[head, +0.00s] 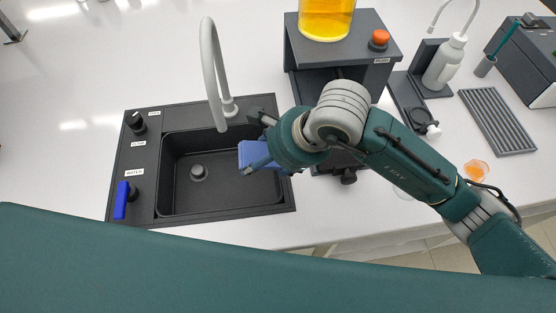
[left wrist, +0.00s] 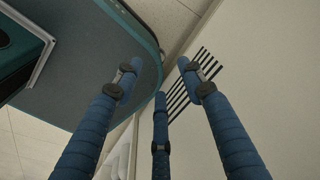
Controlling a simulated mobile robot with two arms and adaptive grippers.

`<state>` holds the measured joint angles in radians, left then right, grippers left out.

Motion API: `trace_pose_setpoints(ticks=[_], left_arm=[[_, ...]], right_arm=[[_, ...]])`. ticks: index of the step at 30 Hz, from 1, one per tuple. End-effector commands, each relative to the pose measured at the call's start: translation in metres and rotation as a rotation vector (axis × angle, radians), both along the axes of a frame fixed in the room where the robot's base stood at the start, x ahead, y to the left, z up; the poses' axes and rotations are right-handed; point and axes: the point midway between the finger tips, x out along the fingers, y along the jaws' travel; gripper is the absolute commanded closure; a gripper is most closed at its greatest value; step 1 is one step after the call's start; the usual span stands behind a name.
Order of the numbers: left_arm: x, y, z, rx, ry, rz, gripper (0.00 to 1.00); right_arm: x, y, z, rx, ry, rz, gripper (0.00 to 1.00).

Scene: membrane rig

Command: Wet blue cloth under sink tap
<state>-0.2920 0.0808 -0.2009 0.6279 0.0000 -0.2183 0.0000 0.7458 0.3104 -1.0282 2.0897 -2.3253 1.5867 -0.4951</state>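The blue cloth (head: 253,154) is a light blue folded piece held over the right part of the black sink basin (head: 220,190). My right gripper (head: 258,148) comes in from the right and its dark fingers are around the cloth, partly hidden by my wrist. The grey curved tap (head: 211,70) stands behind the basin, its spout ending up and left of the cloth. No water stream shows. A blue lever (head: 122,201) sits by a "WATER" label on the sink's left panel. In the left wrist view my left gripper (left wrist: 160,85) has its fingers spread and empty.
A dark rig (head: 300,55) with a vessel of yellow liquid (head: 326,18) stands right of the tap. A white wash bottle (head: 446,62), a ribbed grey tray (head: 497,120) and an orange cup (head: 476,170) are farther right. The counter left of the sink is clear.

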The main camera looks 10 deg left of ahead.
Motion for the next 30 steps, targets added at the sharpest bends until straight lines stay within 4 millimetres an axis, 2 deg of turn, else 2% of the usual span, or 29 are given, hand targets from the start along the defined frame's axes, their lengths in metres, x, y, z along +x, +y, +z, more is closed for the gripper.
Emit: trace_pose_setpoints(ticks=[3,6,15,29,30], left_arm=[[-0.006,0.000,0.000,0.001,0.008,0.000,0.60],[-0.010,0.000,-0.012,0.001,0.014,0.000,0.60],[-0.015,0.001,-0.026,0.002,0.022,0.000,0.60],[-0.014,0.001,-0.027,0.002,0.020,0.001,0.60],[-0.013,0.001,-0.027,0.002,0.019,0.001,0.52]], right_arm=[[0.004,0.012,-0.002,0.001,0.001,0.002,0.54],[0.009,0.021,-0.007,0.001,-0.002,0.001,0.54],[0.017,0.041,-0.010,0.001,0.000,0.001,0.54],[0.019,0.046,-0.009,0.001,0.000,0.001,0.54],[0.019,0.046,-0.010,0.001,0.000,0.001,0.54]])
